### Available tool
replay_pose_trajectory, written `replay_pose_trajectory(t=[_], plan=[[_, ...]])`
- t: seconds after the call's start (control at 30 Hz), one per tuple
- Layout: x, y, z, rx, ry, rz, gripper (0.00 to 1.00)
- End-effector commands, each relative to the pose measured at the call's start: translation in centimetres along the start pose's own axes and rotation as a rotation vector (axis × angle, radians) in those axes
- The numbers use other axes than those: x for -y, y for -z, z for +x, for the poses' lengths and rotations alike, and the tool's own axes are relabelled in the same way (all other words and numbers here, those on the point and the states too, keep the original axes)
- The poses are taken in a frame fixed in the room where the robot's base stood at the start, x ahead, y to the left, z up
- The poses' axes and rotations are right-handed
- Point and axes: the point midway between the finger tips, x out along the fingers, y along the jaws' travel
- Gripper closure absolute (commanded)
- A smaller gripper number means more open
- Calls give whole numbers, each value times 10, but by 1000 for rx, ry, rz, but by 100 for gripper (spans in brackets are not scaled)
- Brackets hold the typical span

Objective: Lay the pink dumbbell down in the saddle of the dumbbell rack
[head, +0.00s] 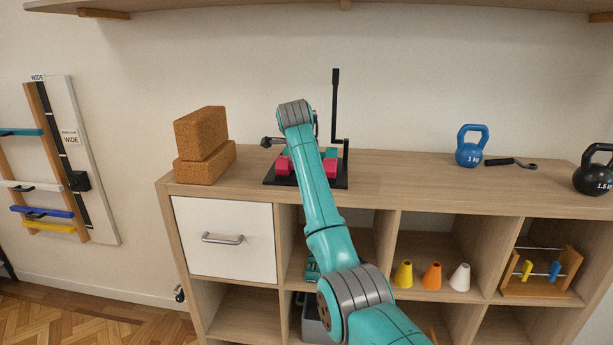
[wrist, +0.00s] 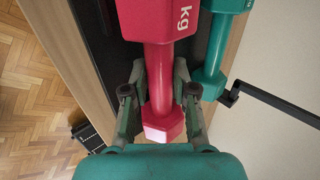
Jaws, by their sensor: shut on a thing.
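The pink dumbbell (head: 283,166) is low over the black base of the dumbbell rack (head: 337,184), one head each side of my arm in the head view. In the wrist view my gripper (wrist: 160,80) is shut around the handle of the pink dumbbell (wrist: 160,62). A teal dumbbell (wrist: 214,50) lies beside it, and part of it shows behind it in the head view (head: 331,153). My arm hides the middle of the rack and the gripper's fingers in the head view. I cannot tell whether the pink dumbbell touches the saddle.
A tall black post (head: 335,105) rises at the rack's right; its bar (wrist: 275,98) shows in the wrist view. Cork blocks (head: 203,148) stand left. A blue kettlebell (head: 471,147) and a black one (head: 594,172) stand right. The shelf top between rack and blue kettlebell is clear.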

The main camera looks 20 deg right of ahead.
Motion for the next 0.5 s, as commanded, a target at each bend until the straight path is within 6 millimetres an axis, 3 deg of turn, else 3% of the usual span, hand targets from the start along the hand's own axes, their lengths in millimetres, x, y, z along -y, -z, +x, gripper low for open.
replay_pose_trajectory(t=[0.43,0.47,0.5], plan=[[-1,0,2,1,5,1,100],[-1,0,2,1,5,1,68],[-1,0,2,1,5,1,58]])
